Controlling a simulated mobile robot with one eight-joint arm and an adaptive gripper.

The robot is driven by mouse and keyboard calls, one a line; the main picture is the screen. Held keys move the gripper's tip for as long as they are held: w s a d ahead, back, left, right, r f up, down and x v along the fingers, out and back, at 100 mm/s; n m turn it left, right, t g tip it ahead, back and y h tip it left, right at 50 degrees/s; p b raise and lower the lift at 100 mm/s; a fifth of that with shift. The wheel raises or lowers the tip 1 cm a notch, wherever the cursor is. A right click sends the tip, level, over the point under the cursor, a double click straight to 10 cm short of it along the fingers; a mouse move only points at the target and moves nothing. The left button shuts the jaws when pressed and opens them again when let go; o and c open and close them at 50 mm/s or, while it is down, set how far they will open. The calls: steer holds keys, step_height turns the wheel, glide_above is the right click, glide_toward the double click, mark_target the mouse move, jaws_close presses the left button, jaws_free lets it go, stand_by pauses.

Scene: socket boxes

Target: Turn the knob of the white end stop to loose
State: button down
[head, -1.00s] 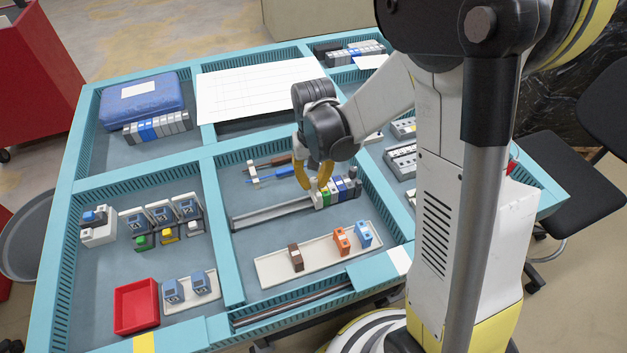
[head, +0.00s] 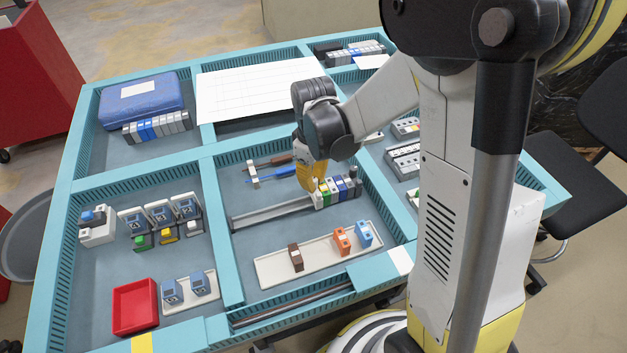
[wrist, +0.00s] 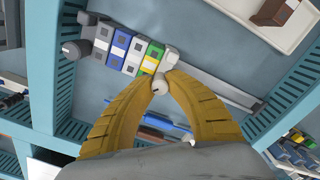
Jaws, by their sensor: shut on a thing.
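The white end stop (wrist: 169,60) sits at the end of the row of modules on the metal rail, beside the green module (wrist: 152,56). Its round pale knob (wrist: 160,84) shows between my fingertips in the wrist view. My gripper (wrist: 161,77), with two yellow fingers, is shut on this knob, a finger on each side. I cannot read the knob's turn angle.
The bare rail (head: 268,215) runs left from the modules. A cream tray (head: 275,270) with brown, orange and blue blocks lies in front. Two screwdrivers (head: 280,172) lie behind the rail. Teal compartment walls (head: 212,200) surround this section.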

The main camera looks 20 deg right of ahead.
steer(key=shift+n, duration=0.6)
steer(key=c, duration=1.3)
jaws_free()
step_height(320, 180, up, 12)
steer(key=shift+c, duration=0.5)
